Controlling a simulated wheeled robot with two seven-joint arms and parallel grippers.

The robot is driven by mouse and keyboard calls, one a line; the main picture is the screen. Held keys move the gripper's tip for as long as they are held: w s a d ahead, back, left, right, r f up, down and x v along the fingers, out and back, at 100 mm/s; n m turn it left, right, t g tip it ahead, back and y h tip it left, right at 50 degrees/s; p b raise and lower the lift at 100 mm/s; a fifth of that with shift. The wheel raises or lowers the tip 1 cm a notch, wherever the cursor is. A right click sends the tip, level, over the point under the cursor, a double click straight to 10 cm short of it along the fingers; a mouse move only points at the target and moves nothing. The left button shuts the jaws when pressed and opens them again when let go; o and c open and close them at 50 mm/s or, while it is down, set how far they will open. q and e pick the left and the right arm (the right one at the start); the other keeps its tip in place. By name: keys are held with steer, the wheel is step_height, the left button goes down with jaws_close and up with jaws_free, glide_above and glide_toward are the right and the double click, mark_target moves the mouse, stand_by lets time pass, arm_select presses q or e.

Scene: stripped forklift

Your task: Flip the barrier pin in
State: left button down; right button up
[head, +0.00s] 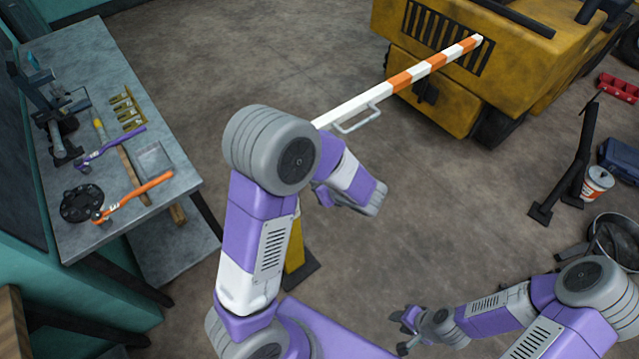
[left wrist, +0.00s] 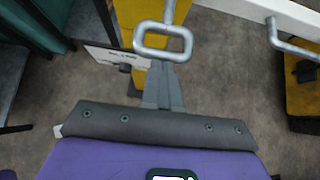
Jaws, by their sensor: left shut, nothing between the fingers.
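The barrier pin (left wrist: 182,42), a grey metal loop on a short stem, shows in the left wrist view in front of the yellow post (left wrist: 136,88). My left gripper (left wrist: 163,64) is shut and empty, its fingertips right at the loop's lower edge; I cannot tell whether they touch. In the head view my left arm hides the pin and most of the post (head: 295,255). The orange-and-white barrier arm (head: 408,77) stretches from near the post toward the forklift, with a metal handle (head: 357,122) on its side. My right gripper (head: 405,332) is open and empty, low at the bottom.
A workbench (head: 75,235) with tools stands at left. The yellow forklift body (head: 540,75) is at the top right. A black stand (head: 575,165), a white-and-orange can (head: 598,183) and a bucket (head: 615,240) are at right. Floor between is clear.

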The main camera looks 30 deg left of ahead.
arm_select(q)
steer(key=a, duration=0.2)
steer(key=w+a, duration=0.1)
steer(key=a, duration=0.1)
steer(key=w+a, duration=0.1)
steer(key=a, duration=0.1)
steer(key=shift+w+a, duration=0.15)
steer(key=shift+w, duration=0.1)
steer(key=d+f+v, duration=0.2)
steer(key=v, duration=1.1)
steer(key=shift+s+f, duration=0.2)
steer(key=shift+s, duration=0.05)
